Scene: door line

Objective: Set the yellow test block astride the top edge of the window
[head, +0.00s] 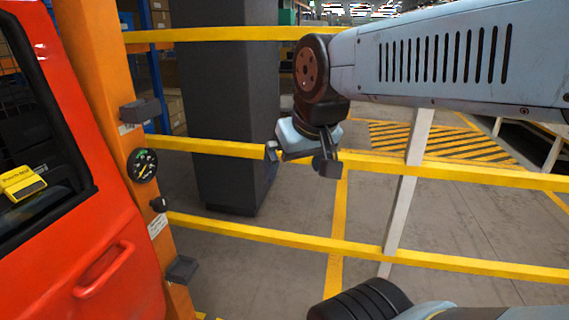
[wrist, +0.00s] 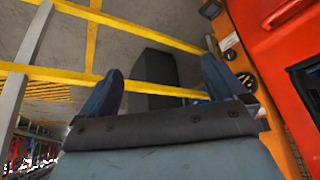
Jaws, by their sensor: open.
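The yellow test block (head: 22,183) shows at the far left of the head view, in the window opening of the red door (head: 110,225). It has dark lettering on its upper face, and the frame edge lies close beside it. Dark window area (head: 15,217) shows below it; I cannot tell whether the block straddles the glass edge. My gripper (head: 298,160) is open and empty, well to the right of the door. In the wrist view the gripper's two fingers (wrist: 160,82) stand wide apart with nothing held between them. The block is not visible there.
An orange post (head: 115,110) with a dial gauge (head: 143,165) and several dark pads stands between door and gripper. Yellow rails (head: 260,237) and a dark pillar (head: 215,110) are behind. Open floor shows beyond the rails.

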